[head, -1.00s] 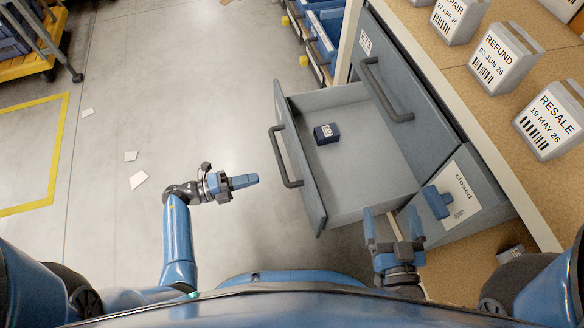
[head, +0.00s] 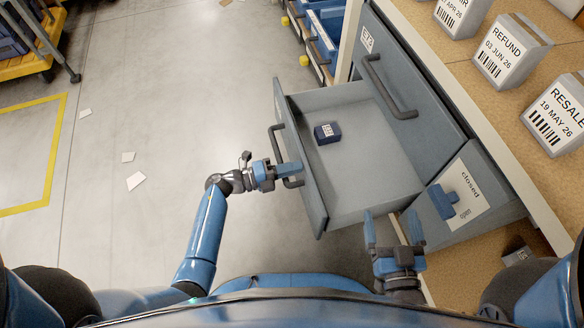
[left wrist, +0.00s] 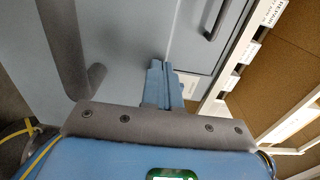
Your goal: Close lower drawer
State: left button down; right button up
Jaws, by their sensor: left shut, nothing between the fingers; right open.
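The lower drawer (head: 375,207) is pulled open in the head view, with a grey front panel (head: 302,165) and a dark bar handle (head: 274,148). A small dark blue box with a white label (head: 327,133) lies inside it. My left gripper (head: 298,168) is shut and empty, with its fingertips at the drawer front beside the handle; I cannot tell if they touch. In the left wrist view its closed fingers (left wrist: 164,82) point at the grey panel, with a dark bar at the left. My right gripper (head: 393,226) is open and empty near the drawer's near side.
The upper drawer (head: 400,80) with a dark handle looks shut. A panel with a "closed" label and blue switch (head: 442,201) stands at the right. Grey label blocks (head: 512,52) stand on the wooden top. Floor at left is open, with paper scraps (head: 136,181).

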pick_arm(q)
jog(key=shift+d, duration=0.1)
dwell(0.3)
jog(key=b+x, duration=0.8)
jog(key=x, duration=2)
jog(key=shift+w+d+r, duration=0.25)
jog(key=shift+d, duration=0.1)
jog(key=shift+r, duration=0.1)
